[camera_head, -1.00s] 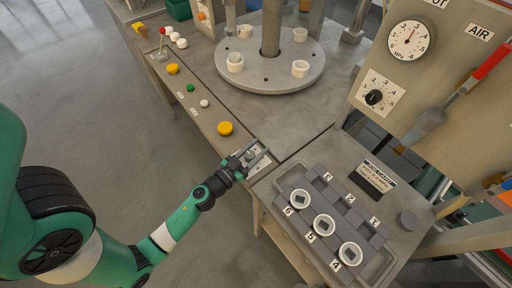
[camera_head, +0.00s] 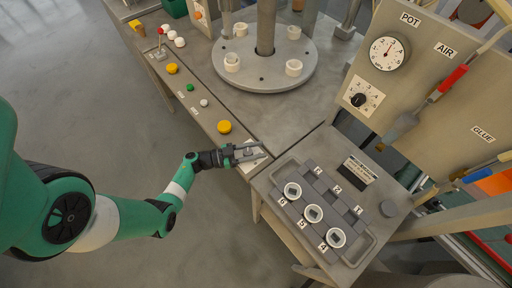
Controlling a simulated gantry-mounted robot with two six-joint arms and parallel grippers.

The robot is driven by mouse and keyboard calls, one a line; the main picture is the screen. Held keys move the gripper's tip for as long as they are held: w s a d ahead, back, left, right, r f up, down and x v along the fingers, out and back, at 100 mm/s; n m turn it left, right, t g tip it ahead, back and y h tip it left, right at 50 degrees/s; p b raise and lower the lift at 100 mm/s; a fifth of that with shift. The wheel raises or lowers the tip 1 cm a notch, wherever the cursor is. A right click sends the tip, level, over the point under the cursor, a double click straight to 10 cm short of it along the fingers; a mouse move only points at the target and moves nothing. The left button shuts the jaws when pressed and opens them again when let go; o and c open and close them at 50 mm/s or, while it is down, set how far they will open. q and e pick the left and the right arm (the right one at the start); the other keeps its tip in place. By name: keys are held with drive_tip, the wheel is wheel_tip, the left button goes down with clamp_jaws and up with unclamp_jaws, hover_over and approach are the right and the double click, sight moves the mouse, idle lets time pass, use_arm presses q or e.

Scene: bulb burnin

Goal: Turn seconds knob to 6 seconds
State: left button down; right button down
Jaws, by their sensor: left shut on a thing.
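My left gripper (camera_head: 252,152) comes in from the left and is shut on a small grey knob (camera_head: 248,150) on a white plate (camera_head: 252,167) at the table's front edge. The fingers point to the right and lie on both sides of the knob. They and the knob cover most of the plate's markings, so I cannot read the setting. Another knob, a black one (camera_head: 358,100), sits on a white numbered dial plate on the upright panel, apart from the gripper. My right gripper is not in view.
A grey tray (camera_head: 350,252) with white round sockets and numbered labels stands just right of the gripper. A yellow button (camera_head: 224,127) is close above it. A round turntable (camera_head: 282,78) with white cups stands behind. A gauge panel (camera_head: 437,90) rises at right.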

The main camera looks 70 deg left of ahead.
use_arm(q)
drive_tip(key=shift+h, duration=0.3)
drive_tip(key=shift+c, duration=1.9)
unclamp_jaws()
drive_tip(key=p+v, duration=0.1)
drive_tip(key=v, duration=1)
drive_tip(key=shift+s, duration=0.3)
drive_tip(key=shift+r, duration=0.1)
